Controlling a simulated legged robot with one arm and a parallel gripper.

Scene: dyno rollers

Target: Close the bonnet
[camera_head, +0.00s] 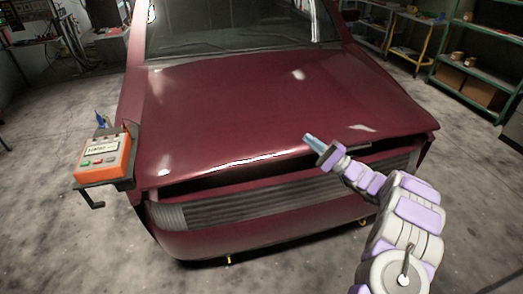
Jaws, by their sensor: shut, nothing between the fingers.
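The dark red bonnet (250,105) of the car is in the middle of the camera_head view. Its front edge stands a little above the grille (250,208), with a dark gap between them. My gripper (308,138) is shut and empty at the bonnet's front edge, right of the middle. The fingertips overlap the bonnet in the picture. I cannot tell whether they touch it. My arm comes in from the lower right and covers part of the grille and the gap.
An orange device (103,158) with a small display sits on a dark bracket at the car's left front corner. Green shelves (480,70) with boxes stand at the back right. The concrete floor around the car's front is clear.

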